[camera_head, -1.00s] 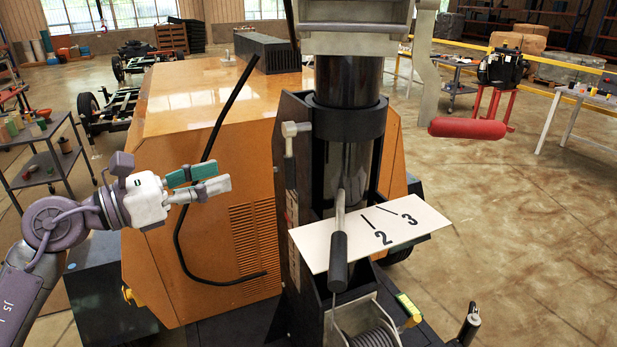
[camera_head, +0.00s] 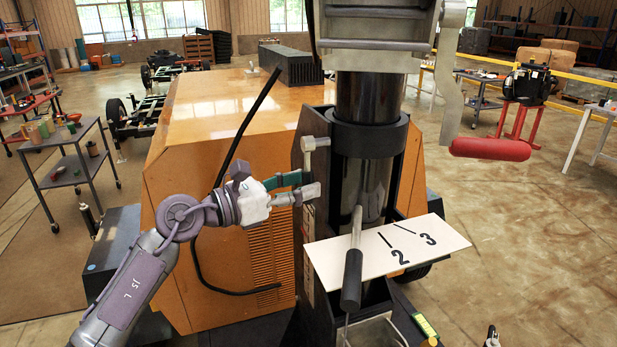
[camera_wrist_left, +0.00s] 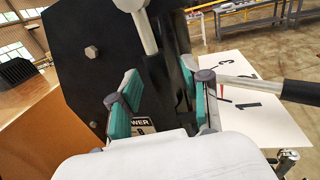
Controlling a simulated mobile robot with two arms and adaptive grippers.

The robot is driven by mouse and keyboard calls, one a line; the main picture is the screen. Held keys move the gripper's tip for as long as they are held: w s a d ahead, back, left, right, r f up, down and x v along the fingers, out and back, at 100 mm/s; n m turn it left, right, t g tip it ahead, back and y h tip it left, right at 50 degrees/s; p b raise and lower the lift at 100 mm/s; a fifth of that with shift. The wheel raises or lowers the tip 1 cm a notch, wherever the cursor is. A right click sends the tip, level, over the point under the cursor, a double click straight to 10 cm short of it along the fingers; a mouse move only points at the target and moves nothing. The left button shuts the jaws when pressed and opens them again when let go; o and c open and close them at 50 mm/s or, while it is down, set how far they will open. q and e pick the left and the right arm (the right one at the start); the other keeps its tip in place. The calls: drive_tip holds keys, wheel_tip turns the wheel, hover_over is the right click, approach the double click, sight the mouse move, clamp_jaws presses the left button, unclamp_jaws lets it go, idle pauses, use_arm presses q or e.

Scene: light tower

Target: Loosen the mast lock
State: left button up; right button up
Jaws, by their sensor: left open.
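My left gripper (camera_head: 309,184) is open, just below the handle in the head view, beside the housing. In the left wrist view, the handle's stem (camera_wrist_left: 142,28) hangs down from the top edge, between and beyond the two teal-padded fingers of the gripper (camera_wrist_left: 160,82). The fingers appear empty; I cannot tell whether they touch the handle.
A lever with a black grip (camera_head: 352,280) lies over a white numbered plate (camera_head: 440,234) right of my gripper. A red crank handle (camera_head: 490,149) hangs further right. The orange cabinet (camera_head: 215,160) stands behind my arm, with a black cable (camera_head: 193,250) in front of it.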

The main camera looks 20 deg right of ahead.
use_arm(q)
drive_tip(key=shift+x, duration=0.85)
clamp_jaws()
